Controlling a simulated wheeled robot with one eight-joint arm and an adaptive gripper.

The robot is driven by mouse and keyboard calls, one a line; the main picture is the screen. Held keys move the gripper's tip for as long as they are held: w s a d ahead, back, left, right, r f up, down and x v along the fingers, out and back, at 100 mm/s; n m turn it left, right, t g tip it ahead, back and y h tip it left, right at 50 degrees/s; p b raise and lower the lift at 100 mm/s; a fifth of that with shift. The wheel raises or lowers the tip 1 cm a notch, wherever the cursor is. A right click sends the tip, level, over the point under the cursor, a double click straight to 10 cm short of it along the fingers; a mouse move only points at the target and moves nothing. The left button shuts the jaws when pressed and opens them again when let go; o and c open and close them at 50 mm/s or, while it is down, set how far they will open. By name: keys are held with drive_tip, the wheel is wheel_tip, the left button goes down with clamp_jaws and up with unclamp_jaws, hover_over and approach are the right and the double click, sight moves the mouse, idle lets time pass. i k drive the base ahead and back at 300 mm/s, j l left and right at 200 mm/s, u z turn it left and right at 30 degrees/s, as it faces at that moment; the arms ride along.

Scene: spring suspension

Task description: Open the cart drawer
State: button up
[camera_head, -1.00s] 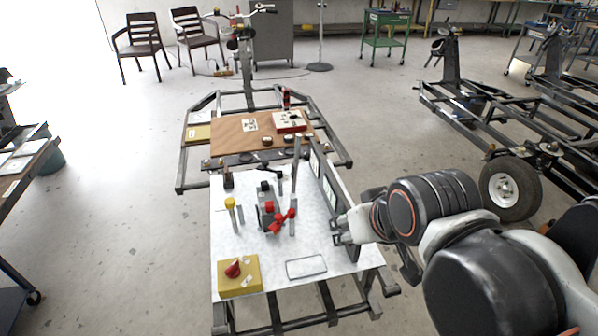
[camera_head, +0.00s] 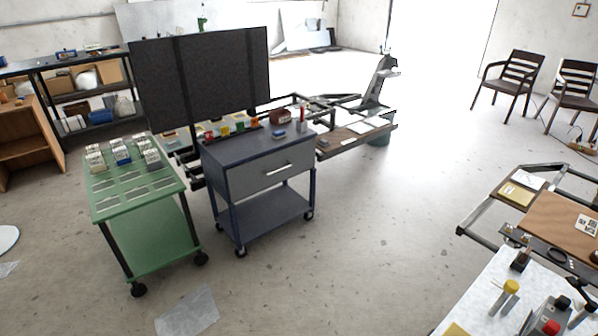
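A dark blue-grey cart (camera_head: 265,212) on casters stands left of the middle in the head view. Its single grey drawer (camera_head: 255,177) sits under the cart's top and looks shut, with its front flush. A pale bar handle (camera_head: 276,170) runs across the drawer front, which faces toward the lower right. My gripper is outside this view, so its state and distance from the handle do not show.
A green cart (camera_head: 135,190) stands close on the left. A large black panel (camera_head: 205,80) rises behind the drawer cart. Small items lie on its top. Open floor (camera_head: 350,240) lies in front and right; a white worktable (camera_head: 485,295) stands lower right.

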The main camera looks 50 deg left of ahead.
sight(252, 177)
drive_tip(key=u, duration=2)
drive_tip(key=i+u, duration=0.3)
drive_tip(key=i, duration=2.2)
